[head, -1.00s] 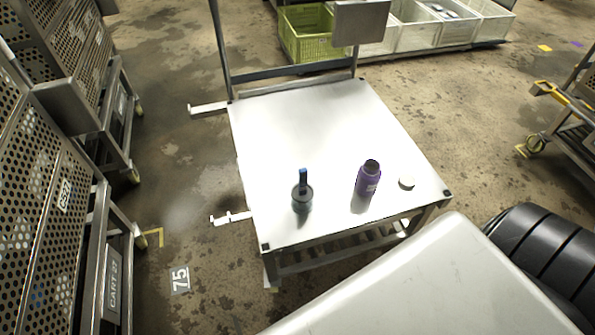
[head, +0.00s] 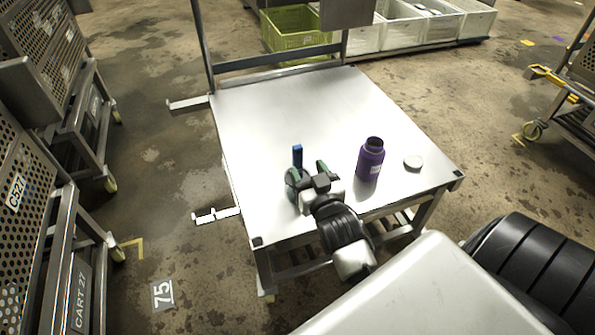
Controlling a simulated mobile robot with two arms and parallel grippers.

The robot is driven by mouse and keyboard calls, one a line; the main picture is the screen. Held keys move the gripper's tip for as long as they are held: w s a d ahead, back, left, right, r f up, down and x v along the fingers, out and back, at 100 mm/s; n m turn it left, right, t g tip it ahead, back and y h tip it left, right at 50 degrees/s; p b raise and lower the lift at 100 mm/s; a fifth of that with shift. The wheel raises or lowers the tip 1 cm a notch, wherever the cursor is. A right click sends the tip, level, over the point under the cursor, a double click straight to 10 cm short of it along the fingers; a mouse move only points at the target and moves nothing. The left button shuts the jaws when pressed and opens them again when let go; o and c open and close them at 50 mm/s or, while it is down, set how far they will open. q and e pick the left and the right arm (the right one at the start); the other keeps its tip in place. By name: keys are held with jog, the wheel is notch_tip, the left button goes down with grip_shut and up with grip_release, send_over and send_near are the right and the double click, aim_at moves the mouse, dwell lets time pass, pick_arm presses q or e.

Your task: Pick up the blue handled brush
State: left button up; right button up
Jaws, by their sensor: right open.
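The brush's blue handle (head: 297,155) stands upright on the steel table (head: 290,110), near its front edge. The brush's dark, rounded lower part (head: 291,178) is partly covered by my right gripper. My right gripper (head: 309,171) is open, with green on its fingers, and sits just right of the brush and in front of it. The left finger overlaps the brush in the picture; I cannot tell whether it touches. My left gripper is not in view.
A purple open-topped bottle (head: 370,159) stands right of my right gripper, with a white round lid (head: 413,162) beside it. The table's back half is clear. Perforated carts (head: 30,190) stand at left; a green crate (head: 295,30) is behind the table.

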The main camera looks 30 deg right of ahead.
aim_at(299, 155)
jog(key=x, duration=0.3)
jog(key=b+x, duration=0.1)
jog(key=x, duration=0.2)
jog(key=shift+w+r, duration=0.2)
jog(key=shift+w, duration=0.1)
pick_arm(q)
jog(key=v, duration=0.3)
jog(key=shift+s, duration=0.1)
pick_arm(e)
jog(key=shift+c, duration=0.3)
jog(key=c, duration=1)
